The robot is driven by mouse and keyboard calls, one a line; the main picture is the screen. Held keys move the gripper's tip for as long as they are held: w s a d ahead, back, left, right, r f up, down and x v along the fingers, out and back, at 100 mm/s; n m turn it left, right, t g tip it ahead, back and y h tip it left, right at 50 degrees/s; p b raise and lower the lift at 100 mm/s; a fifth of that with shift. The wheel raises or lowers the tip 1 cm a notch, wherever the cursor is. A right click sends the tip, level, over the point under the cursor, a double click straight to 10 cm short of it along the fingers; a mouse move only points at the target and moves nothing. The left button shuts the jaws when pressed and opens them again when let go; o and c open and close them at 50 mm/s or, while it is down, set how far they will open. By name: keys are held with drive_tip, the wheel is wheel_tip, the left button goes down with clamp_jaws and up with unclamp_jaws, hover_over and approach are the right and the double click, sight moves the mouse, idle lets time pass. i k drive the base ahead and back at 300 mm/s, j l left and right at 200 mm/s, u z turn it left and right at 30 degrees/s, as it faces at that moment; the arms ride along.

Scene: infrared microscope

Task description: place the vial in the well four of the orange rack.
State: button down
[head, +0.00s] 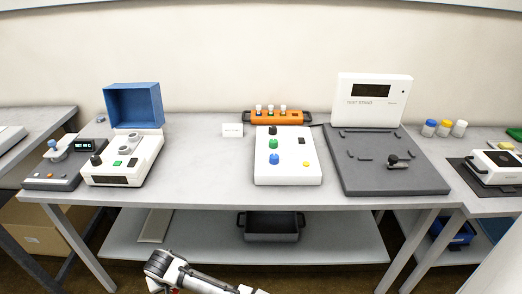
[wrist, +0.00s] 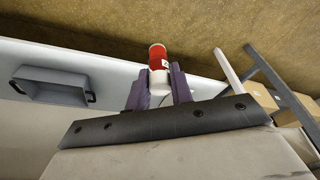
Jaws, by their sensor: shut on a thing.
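The orange rack (head: 262,121) stands at the back middle of the bench in the head view, with dark handles at its ends. Three white-capped vials stand in it, and a dark spot shows at its right; I cannot make out the well numbers. My gripper (wrist: 158,82) is shut on a vial (wrist: 158,57) with a red band and a pale top, seen between the purple fingers in the wrist view. The gripper is well away from the rack, low in front of the bench; the vial's lower part is hidden by the fingers.
A white box with coloured knobs (head: 288,172) stands directly in front of the rack. A grey tray (head: 271,229) sits on the lower shelf.

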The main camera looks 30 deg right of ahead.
sight(295, 119)
drive_tip(key=j+z, duration=0.15)
drive_tip(key=z, duration=0.85)
drive_tip(key=j+z, duration=0.75)
drive_tip(key=k+j+z, duration=0.2)
drive_tip(key=j, duration=0.15)
drive_tip(key=k+j+z, duration=0.2)
drive_tip(key=j, duration=0.15)
drive_tip(key=i, duration=0.1)
